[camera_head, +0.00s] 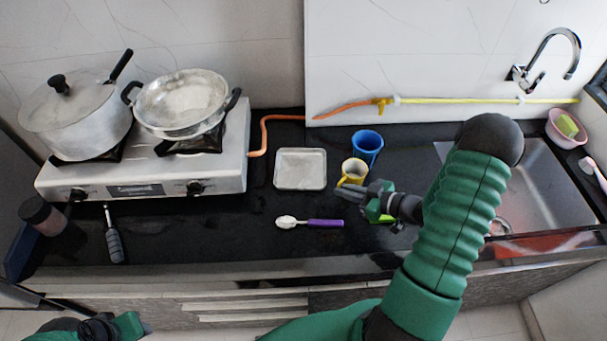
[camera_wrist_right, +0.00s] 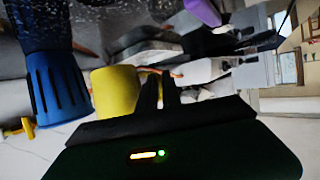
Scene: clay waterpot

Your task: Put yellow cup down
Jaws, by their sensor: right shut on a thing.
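The yellow cup (camera_head: 354,171) is upright at the counter's middle right, just in front of the blue cup (camera_head: 367,147). My right gripper (camera_head: 366,192) is at the near side of the yellow cup and is shut on it. In the right wrist view the yellow cup (camera_wrist_right: 115,92) is at the fingers (camera_wrist_right: 160,88), with the blue cup (camera_wrist_right: 58,88) to its left. I cannot tell whether the yellow cup touches the counter. My left gripper is not clearly seen; only part of my left arm shows at the bottom left.
A metal tray (camera_head: 300,185) lies left of the yellow cup. A purple-handled spoon (camera_head: 325,223) lies in front. A stove (camera_head: 222,172) with a pot (camera_head: 75,120) and a pan (camera_head: 182,105) stands left. A sink (camera_head: 545,190) is at right. Counter between tray and spoon is clear.

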